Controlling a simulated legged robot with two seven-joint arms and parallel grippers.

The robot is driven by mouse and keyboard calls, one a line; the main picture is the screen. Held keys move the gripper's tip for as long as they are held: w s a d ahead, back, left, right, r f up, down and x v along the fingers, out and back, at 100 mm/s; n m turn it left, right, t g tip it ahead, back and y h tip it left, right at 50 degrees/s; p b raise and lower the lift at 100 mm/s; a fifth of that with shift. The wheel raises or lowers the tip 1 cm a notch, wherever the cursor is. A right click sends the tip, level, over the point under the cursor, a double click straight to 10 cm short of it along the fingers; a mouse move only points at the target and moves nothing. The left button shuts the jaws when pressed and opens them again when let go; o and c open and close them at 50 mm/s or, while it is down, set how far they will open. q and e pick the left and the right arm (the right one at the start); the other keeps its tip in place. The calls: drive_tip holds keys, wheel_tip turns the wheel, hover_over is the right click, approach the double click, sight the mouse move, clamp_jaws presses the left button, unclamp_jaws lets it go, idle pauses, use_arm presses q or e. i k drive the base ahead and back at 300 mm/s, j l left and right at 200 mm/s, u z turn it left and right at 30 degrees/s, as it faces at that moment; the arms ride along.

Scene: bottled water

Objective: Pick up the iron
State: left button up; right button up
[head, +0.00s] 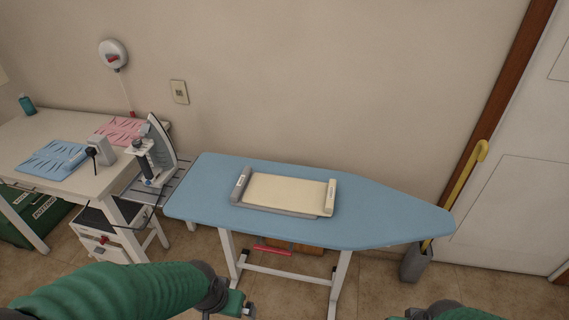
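The iron (161,150) stands tilted up on its heel on a grey wire rest (178,190) at the left end of the blue ironing board (385,218). Its pale soleplate side faces up and right, and its dark handle is on the left. My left arm comes in from the lower left, and its gripper (232,303) is low in front of the board, well apart from the iron. Its finger opening is not clear. Only a bit of my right arm's end (438,311) shows at the bottom edge; its fingers are not clear.
A yellow-handled umbrella or cane (468,175) stands in a grey bin (415,263) at right.

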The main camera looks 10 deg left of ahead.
sight(158, 151)
drive_tip(key=u, duration=1.3)
drive_tip(key=i+j+z, duration=0.1)
drive_tip(key=i, duration=0.3)
drive_tip(key=i+j+z, duration=0.1)
drive_tip(key=i+j, duration=0.15)
drive_tip(key=i, duration=0.2)
drive_tip(key=i+j+u, duration=0.15)
drive_tip(key=i+j, duration=0.4)
drive_tip(key=i, duration=0.2)
drive_tip(key=k+j+u, duration=0.15)
drive_tip(key=j+u, duration=0.2)
drive_tip(key=i, duration=0.5)
